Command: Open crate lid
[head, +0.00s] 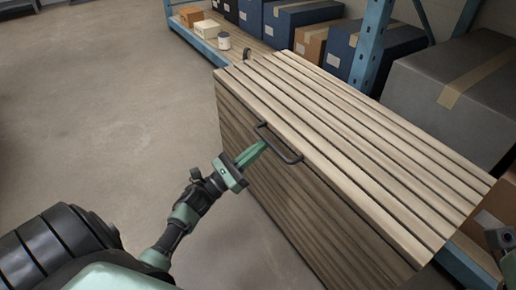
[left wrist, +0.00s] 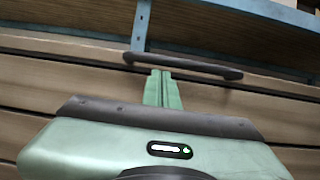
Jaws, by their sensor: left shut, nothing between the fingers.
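A large wooden slatted crate stands in the middle right of the head view, its lid (head: 345,135) down flat on the crate's body (head: 300,205). A dark bar handle (head: 285,153) sits at the lid's front edge; it also shows in the left wrist view (left wrist: 195,68). My left gripper (head: 262,145) is shut and empty, its green fingertips close at the handle's left part. In the left wrist view the fingertips (left wrist: 162,76) are just below the bar; I cannot tell whether they touch it. A bit of my right arm shows at the right edge, its fingers out of view.
A big grey box (head: 455,90) stands close behind the crate's right part. The concrete floor (head: 110,100) on the left is clear.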

